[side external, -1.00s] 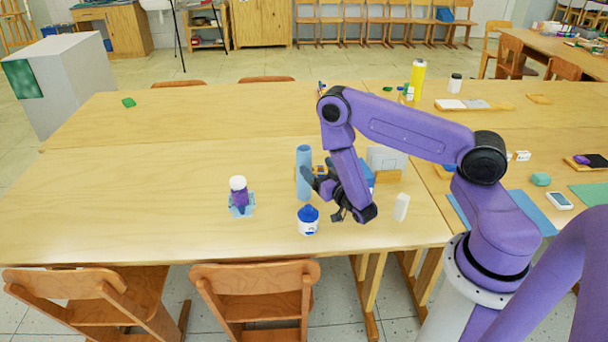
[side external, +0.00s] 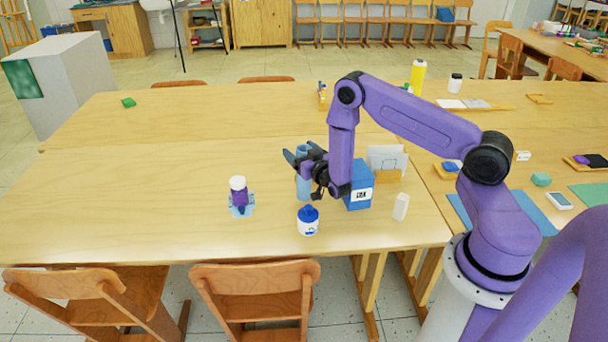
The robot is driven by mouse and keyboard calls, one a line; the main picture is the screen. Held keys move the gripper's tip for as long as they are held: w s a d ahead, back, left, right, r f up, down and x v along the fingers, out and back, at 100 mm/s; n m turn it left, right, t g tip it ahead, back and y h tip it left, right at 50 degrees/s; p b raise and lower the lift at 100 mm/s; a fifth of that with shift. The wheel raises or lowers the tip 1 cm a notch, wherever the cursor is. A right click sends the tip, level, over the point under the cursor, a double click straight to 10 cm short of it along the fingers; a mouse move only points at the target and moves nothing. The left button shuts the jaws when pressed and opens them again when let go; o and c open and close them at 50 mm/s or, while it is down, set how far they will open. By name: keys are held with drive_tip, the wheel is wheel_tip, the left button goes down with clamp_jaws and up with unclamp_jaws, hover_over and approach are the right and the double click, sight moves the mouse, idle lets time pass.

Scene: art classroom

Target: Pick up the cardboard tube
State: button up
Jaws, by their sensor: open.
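The cardboard tube appears to be the upright light-blue cylinder (side external: 303,187) standing on the table, left of my arm in the side external view. My gripper (side external: 297,159) is open, with its dark fingers at the upper part of the tube. The fingers cover some of the tube just below its top, and its top end shows above them. I cannot tell from this view whether the fingers are around the tube or in front of it, or whether they touch it.
A white bottle with a blue cap (side external: 308,221) stands close in front of the tube. A blue box (side external: 358,187) and a white block (side external: 401,207) are to the right. A purple bottle with a white cap (side external: 238,190) is at left. The table's left side (side external: 120,190) is mostly clear.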

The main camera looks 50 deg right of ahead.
drive_tip(key=c, duration=1.3)
